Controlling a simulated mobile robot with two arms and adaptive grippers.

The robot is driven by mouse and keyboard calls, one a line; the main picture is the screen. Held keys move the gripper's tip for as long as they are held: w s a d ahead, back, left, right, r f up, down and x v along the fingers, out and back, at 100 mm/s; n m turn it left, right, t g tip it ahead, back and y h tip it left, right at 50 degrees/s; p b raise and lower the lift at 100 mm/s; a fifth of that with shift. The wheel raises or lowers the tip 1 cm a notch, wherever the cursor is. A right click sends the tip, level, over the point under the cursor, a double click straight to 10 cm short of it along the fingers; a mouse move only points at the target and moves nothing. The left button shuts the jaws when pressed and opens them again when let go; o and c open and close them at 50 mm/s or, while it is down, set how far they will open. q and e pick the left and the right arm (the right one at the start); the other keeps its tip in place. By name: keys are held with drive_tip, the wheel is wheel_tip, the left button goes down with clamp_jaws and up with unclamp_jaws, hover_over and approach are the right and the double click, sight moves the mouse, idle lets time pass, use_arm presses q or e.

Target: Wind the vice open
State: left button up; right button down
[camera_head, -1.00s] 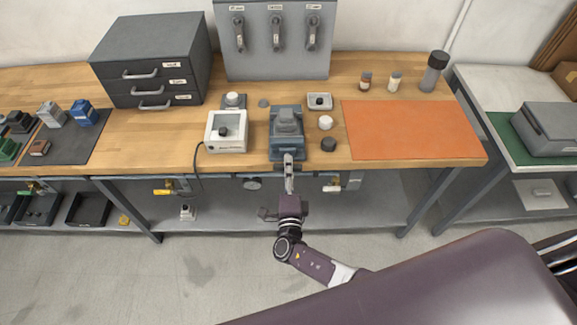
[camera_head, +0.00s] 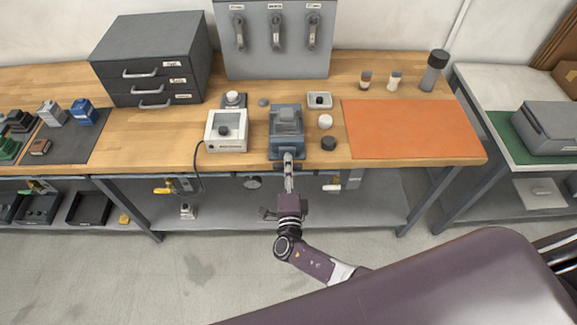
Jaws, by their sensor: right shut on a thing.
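The blue-grey vice (camera_head: 285,122) stands at the front edge of the wooden bench, with a grey block-like part showing at its top. My right gripper (camera_head: 288,160) reaches up to the vice's front from below the bench edge. It is shut on the vice's handle at the front, which is mostly hidden behind the fingers. How far apart the vice jaws are cannot be made out. My left gripper is not in view.
A white box with a dark knob (camera_head: 226,131) stands close left of the vice. A white round piece (camera_head: 325,122) and a black one (camera_head: 328,143) are close right. An orange mat (camera_head: 412,130) lies clear further right. A drawer cabinet (camera_head: 152,60) stands behind left.

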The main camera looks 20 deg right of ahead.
drive_tip(key=c, duration=1.9)
unclamp_jaws()
drive_tip(key=shift+a, duration=0.1)
drive_tip(key=v, duration=1.2)
drive_tip(key=shift+o, duration=0.3)
